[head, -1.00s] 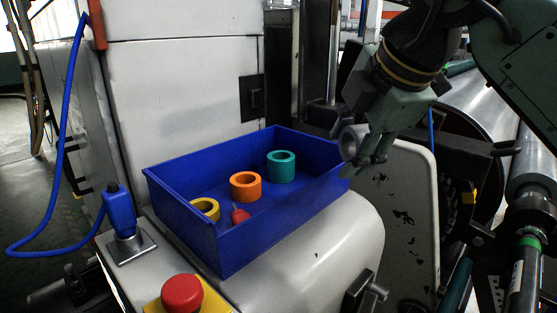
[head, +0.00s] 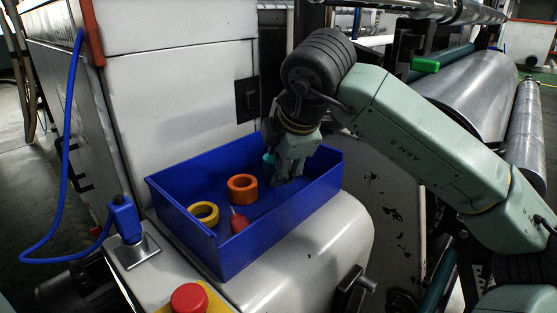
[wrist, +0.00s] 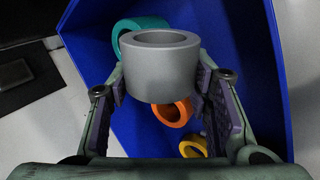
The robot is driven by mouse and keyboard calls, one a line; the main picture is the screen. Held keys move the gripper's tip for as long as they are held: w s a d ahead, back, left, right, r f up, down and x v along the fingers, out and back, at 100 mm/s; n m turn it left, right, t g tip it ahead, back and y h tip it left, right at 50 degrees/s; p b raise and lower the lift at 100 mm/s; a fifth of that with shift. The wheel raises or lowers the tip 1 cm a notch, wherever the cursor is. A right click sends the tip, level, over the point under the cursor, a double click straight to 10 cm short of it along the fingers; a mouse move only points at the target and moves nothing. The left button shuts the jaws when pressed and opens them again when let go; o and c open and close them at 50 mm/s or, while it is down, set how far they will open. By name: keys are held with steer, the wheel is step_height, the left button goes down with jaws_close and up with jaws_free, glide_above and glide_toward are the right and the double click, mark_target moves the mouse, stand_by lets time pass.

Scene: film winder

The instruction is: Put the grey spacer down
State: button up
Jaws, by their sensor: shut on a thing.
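The grey spacer (wrist: 160,82), a thick smooth ring, sits between the two fingers of my gripper (wrist: 162,92) in the wrist view, and the gripper is shut on it. In the head view my gripper (head: 284,180) is over the right, back part of the blue bin (head: 225,255); the spacer is hidden there behind the fingers. In the wrist view the bin floor shows beyond the spacer. I cannot tell if the spacer touches the floor.
A teal ring (head: 268,160) is partly hidden beside my gripper in the bin. An orange ring (head: 242,188), a yellow ring (head: 203,213) and a red item (head: 238,222) lie in the bin's left part. A red button (head: 188,298) stands in front.

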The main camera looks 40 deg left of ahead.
steer(key=shift+a+f+p, duration=0.15)
steer(key=shift+f+p, duration=0.3)
steer(key=shift+f, duration=0.1)
steer(key=shift+f, duration=0.1)
steer(key=shift+f+b, duration=0.15)
steer(key=shift+b, duration=0.15)
steer(key=o, duration=1.3)
steer(key=shift+r, duration=0.35)
steer(key=b+v, duration=0.2)
steer(key=v, duration=0.9)
steer(key=shift+r, duration=0.25)
